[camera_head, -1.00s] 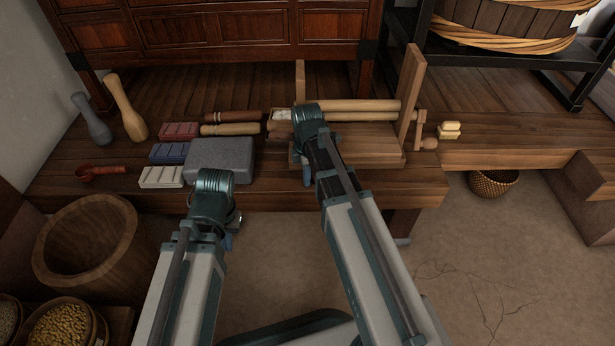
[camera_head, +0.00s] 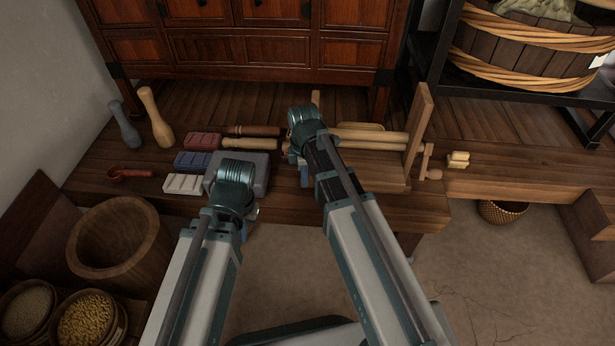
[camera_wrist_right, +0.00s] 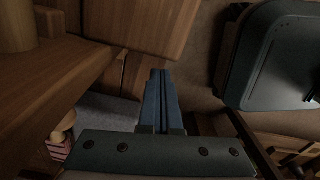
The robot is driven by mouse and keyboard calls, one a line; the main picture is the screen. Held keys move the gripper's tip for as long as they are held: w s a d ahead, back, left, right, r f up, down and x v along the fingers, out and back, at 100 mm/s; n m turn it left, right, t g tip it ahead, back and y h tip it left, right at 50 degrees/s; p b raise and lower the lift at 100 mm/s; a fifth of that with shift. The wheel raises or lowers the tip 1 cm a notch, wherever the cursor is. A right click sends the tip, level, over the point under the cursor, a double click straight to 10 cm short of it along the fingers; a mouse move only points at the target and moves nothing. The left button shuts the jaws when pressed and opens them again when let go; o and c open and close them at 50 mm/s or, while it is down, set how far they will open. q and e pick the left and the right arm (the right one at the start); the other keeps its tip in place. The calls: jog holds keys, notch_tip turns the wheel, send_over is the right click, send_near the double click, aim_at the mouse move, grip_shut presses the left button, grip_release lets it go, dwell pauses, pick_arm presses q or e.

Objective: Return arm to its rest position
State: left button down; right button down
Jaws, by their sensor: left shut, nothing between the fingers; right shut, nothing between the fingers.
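My left arm comes in from the lower left of the head view. Its gripper (camera_head: 246,230) hangs below the teal wrist, mostly hidden by it, in front of the bench edge and the grey stone block (camera_head: 255,165). My right arm reaches up to the wooden roller device (camera_head: 375,180). Its gripper (camera_head: 304,176) is mostly hidden behind the arm at the device's left end. In the right wrist view, the right gripper's blue fingers (camera_wrist_right: 156,92) are together with nothing between them. The left gripper is shut and empty.
Red (camera_head: 202,141), blue (camera_head: 191,160) and white (camera_head: 184,184) blocks, a red scoop (camera_head: 130,174) and two pestles stand on the bench's left. A wooden tub (camera_head: 112,236) and grain baskets sit at lower left. The floor (camera_head: 400,280) at lower right is clear.

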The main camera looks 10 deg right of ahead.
jog(key=shift+r, duration=0.15)
jog(key=s+a+m+h, duration=0.1)
jog(key=s+a+m, duration=0.2)
jog(key=s+m, duration=0.35)
jog(key=s+a+m, duration=0.4)
jog(key=s+m, duration=0.2)
jog(key=s, duration=0.2)
notch_tip(320, 180, up, 33)
jog(key=p, duration=3.2)
jog(key=shift+p, duration=0.4)
jog(key=shift+d+m, duration=0.15)
jog(key=shift+m, duration=0.1)
